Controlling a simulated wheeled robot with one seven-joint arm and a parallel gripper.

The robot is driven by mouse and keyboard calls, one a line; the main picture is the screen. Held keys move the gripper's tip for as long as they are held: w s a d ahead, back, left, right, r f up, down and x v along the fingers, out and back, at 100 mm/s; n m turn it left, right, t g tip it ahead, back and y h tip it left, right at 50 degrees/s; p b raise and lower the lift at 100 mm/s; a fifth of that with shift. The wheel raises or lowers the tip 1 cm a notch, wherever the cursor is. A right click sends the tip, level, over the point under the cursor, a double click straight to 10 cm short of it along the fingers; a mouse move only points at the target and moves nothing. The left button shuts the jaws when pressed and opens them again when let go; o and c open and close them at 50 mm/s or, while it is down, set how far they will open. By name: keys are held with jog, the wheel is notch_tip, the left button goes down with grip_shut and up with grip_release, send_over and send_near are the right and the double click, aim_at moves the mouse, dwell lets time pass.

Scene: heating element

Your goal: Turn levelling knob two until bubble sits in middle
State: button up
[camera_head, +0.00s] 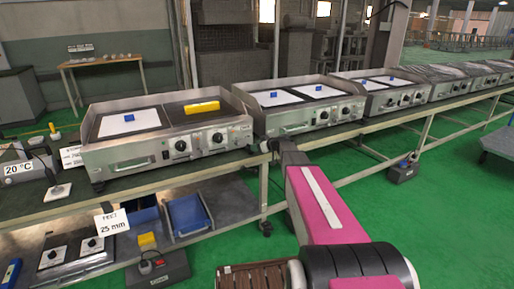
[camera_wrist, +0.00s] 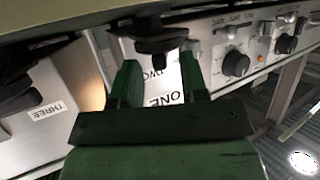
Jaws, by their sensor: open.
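A yellow spirit level (camera_head: 202,106) lies on the dark right half of the nearest griddle (camera_head: 165,150); its bubble is too small to make out. My gripper (camera_wrist: 159,65) is open, with its green fingers apart under the griddle edge. A dark round knob or foot (camera_wrist: 160,42) shows just beyond and between the fingertips; I cannot tell if they touch it. A white plate reading TWO and ONE (camera_wrist: 165,99) is behind the fingers, partly hidden. A label reading THREE (camera_wrist: 47,110) is at left. In the head view my gripper (camera_head: 271,146) is near the griddle's right front corner, its fingers unclear.
Control knobs (camera_wrist: 236,64) of the neighbouring griddle (camera_head: 305,105) are close on the right in the wrist view. More griddles continue along the bench. The green floor at right is mostly open.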

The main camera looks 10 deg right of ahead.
grip_shut()
jog(key=shift+s+a, duration=0.1)
jog(key=shift+s+a+m+t+h, duration=0.15)
jog(key=shift+a+m+t+h, duration=0.15)
jog(key=shift+m+t+h, duration=0.5)
jog(key=shift+s+a+m+t+h, duration=0.1)
jog(key=shift+a+m+t+h, duration=0.25)
jog(key=shift+m+h, duration=0.85)
jog(key=shift+s+a+m+t+h, duration=0.15)
jog(key=shift+a+m+t+h, duration=0.1)
jog(key=shift+m+t+h, duration=0.6)
jog(key=shift+w+a+m+h, duration=0.1)
jog(key=shift+a+m+h, duration=0.1)
jog(key=shift+m+h, duration=0.85)
